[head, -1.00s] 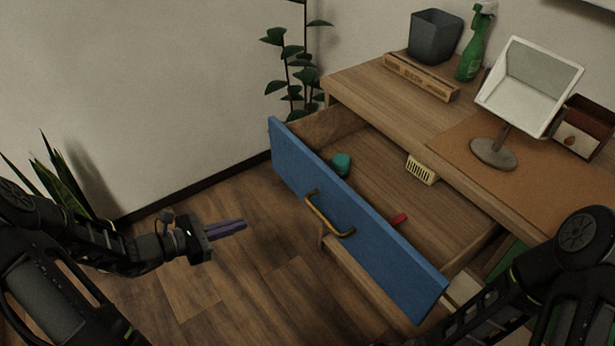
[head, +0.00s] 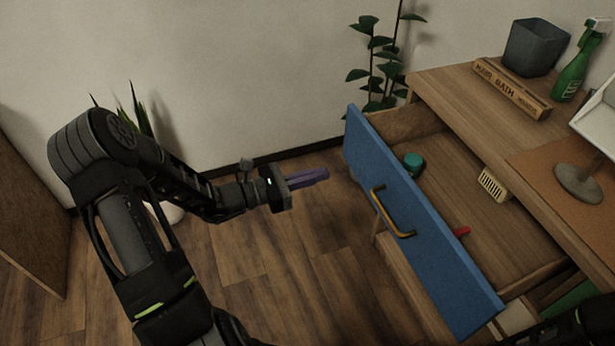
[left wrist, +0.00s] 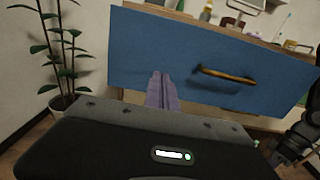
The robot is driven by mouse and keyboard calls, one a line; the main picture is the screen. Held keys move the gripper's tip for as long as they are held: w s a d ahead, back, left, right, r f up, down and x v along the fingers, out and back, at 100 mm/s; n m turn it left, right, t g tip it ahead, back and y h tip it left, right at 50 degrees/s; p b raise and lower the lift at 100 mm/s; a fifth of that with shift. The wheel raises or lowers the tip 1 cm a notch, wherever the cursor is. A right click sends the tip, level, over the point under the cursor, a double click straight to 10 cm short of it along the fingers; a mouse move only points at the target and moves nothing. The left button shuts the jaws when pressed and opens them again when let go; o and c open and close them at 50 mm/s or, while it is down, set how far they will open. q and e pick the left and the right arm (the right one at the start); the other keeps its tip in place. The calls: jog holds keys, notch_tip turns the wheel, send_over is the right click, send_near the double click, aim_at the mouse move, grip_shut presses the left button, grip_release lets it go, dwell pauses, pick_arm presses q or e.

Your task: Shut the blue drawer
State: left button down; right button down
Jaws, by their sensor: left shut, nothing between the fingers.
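The blue drawer (head: 425,240) is pulled well out of the wooden desk, with a brass-coloured handle (head: 389,215) on its blue front. A teal item (head: 413,163), a cream slotted item (head: 494,184) and a red item (head: 461,231) lie inside it. My left gripper (head: 326,174) is shut and empty, its purple fingers pointing at the drawer front with a gap between. In the left wrist view the fingers (left wrist: 162,88) show in front of the blue face, left of the handle (left wrist: 226,75). My right gripper is not in view.
On the desk top (head: 455,95) stand a dark grey bin (head: 534,47), a green spray bottle (head: 577,68), a wooden block (head: 511,88) and a white-headed stand (head: 578,183). A leafy plant (head: 375,75) stands behind the drawer's far end. Wooden floor is clear before the drawer.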

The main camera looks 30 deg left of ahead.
aim_at(365, 162)
pick_arm(q)
jog(key=x, duration=0.9)
jog(key=shift+w+d+b, duration=0.2)
jog(key=shift+w+b, duration=0.05)
jog(key=shift+b, duration=0.05)
jog(key=shift+w, duration=0.1)
jog(key=shift+w+d, duration=0.4)
jog(key=shift+d, duration=0.1)
jog(key=b+x, duration=0.4)
jog(key=x, duration=1.4)
jog(key=shift+w+f, duration=0.1)
jog(key=shift+w+d, duration=0.15)
jog(key=shift+w, duration=0.1)
jog(key=shift+r, duration=0.25)
jog(key=shift+r, duration=0.15)
